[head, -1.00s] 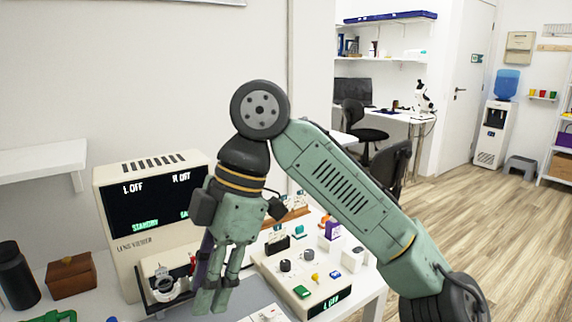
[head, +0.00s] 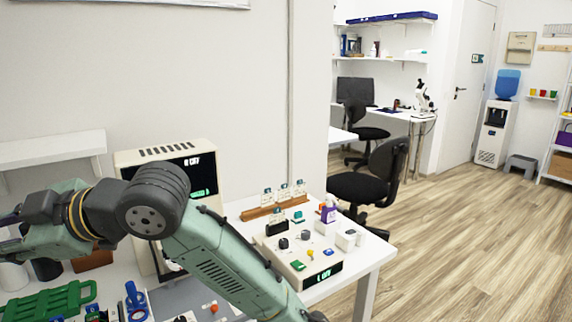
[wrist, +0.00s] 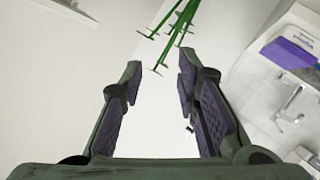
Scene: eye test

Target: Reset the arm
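My gripper (wrist: 160,72) shows in the wrist view with its two dark, purple-padded fingers well apart. I see nothing held between them. In the head view my green and black arm reaches across the lower left, with its wrist end at the left edge; the fingers are outside or cut off by that edge. The forearm passes in front of the cream lens viewer (head: 205,180) and hides part of its screen and base.
A white shelf (head: 50,150) is above the arm at left. A green rack (head: 45,303) lies below it. A cream control box (head: 322,272) and a wooden rack with small bottles (head: 256,212) stand right of the arm. The wrist view shows a sink tap (wrist: 288,102) at right.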

